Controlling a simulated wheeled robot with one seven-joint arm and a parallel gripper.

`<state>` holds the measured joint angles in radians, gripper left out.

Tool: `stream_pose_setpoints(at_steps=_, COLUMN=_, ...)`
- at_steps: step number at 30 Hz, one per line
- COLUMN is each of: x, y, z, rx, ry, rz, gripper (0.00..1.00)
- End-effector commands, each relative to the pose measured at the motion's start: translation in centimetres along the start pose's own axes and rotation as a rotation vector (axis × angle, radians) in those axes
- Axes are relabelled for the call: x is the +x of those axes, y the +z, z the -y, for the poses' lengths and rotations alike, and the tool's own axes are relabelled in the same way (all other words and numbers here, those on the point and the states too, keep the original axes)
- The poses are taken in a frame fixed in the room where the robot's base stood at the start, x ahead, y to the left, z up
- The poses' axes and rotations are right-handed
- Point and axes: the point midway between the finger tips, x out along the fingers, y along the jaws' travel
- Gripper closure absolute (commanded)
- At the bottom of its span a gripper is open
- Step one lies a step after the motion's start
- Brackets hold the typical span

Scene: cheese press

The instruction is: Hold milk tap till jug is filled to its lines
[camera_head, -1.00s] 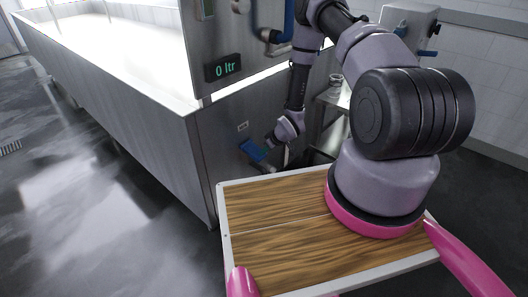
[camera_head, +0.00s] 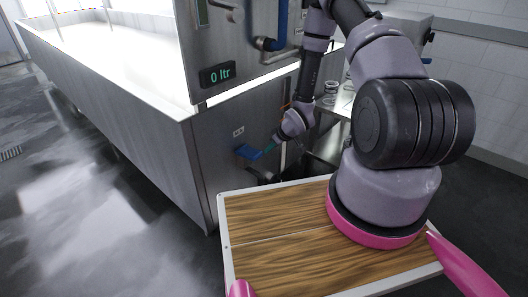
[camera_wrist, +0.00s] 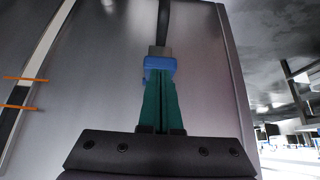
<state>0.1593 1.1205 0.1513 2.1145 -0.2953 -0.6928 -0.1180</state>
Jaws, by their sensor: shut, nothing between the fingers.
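The milk tap's blue handle (camera_head: 248,152) sticks out low on the front of the steel vat, above a dark outlet. In the wrist view a blue piece that looks like this handle (camera_wrist: 160,66) lies right at my fingertips, with a dark pipe behind it. My gripper (camera_head: 270,147) is just right of the handle in the head view. Its green fingers (camera_wrist: 160,85) are shut together and empty. They overlap the blue piece in the picture; I cannot tell whether they touch it. I cannot make out the jug or its lines for certain.
A display (camera_head: 217,75) on the vat (camera_head: 125,120) reads "0 ltr". Two orange lines cross a pale and dark strip (camera_wrist: 20,95) at the left of the wrist view. A steel table (camera_head: 335,105) with glass jars stands behind my arm. Open floor lies left.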

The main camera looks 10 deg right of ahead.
Motion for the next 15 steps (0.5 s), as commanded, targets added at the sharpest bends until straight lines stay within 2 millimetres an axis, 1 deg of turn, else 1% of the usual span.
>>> stream_pose_setpoints(at_steps=1, x=-1.0, y=0.3, z=-0.1, rx=0.001, ry=0.002, rz=-0.001, gripper=1.00)
stream_pose_setpoints(at_steps=6, x=-3.1, y=1.2, z=-0.1, rx=-0.001, ry=0.001, rz=-0.001, gripper=1.00)
stream_pose_setpoints(at_steps=10, x=-3.8, y=1.4, z=0.0, rx=-0.002, ry=0.000, rz=-0.002, gripper=1.00)
stream_pose_setpoints(at_steps=15, x=-3.9, y=1.5, z=0.0, rx=-0.002, ry=0.000, rz=-0.002, gripper=1.00)
